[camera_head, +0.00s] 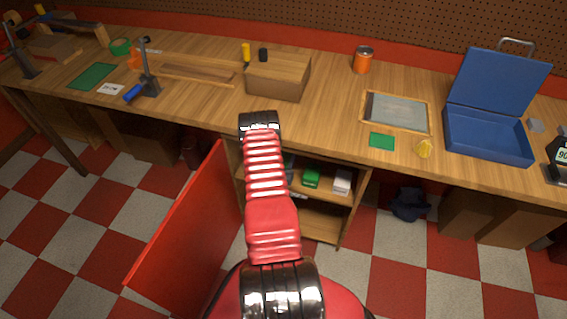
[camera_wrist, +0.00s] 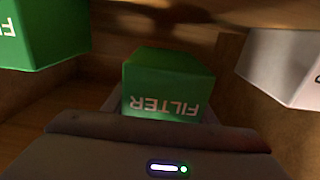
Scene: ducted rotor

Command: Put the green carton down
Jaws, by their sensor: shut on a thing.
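A green carton (camera_wrist: 165,75) with the word FILTER, inverted in the wrist view, sits between the fingers of my gripper (camera_wrist: 158,104), which is shut on it. A second green carton (camera_wrist: 42,35) is at the upper left of that view, apart from the held one. In the head view a green carton (camera_head: 311,178) shows in the open cabinet under the bench; I cannot tell which of the two it is. My gripper is hidden there behind my red arm. Whether the held carton touches the surface below it is not clear.
A white carton (camera_wrist: 285,62) is to the right of the held one, and it also shows in the cabinet in the head view (camera_head: 342,181). The cabinet's red door (camera_head: 180,235) stands open on the left. A lower shelf (camera_head: 318,222) looks mostly bare.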

